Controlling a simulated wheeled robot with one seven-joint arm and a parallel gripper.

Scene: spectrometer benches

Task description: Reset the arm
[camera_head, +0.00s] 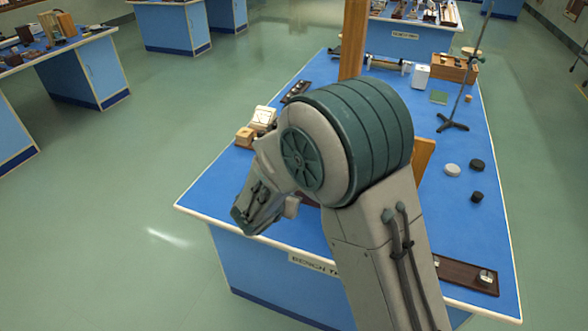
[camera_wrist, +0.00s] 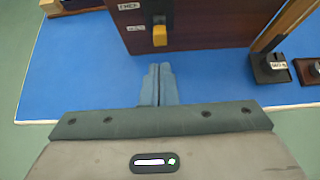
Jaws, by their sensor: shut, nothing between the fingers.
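My arm rises in front of the blue bench (camera_head: 455,228) in the head view and bends down to the left at its large green-banded joint. The fingers of my gripper are hidden in that view. In the wrist view my gripper (camera_wrist: 159,70) points forward with its two fingers together and nothing between them. It is over the blue bench top, just short of a dark brown wooden box (camera_wrist: 195,28) with a yellow knob (camera_wrist: 160,36) and small white labels.
A stand with a black base (camera_wrist: 269,68) is right of the box. In the head view a retort stand (camera_head: 453,125), white and black discs (camera_head: 452,169), a dark tray (camera_head: 466,276) and a wooden block (camera_head: 244,137) are on the bench. Green floor lies open to the left.

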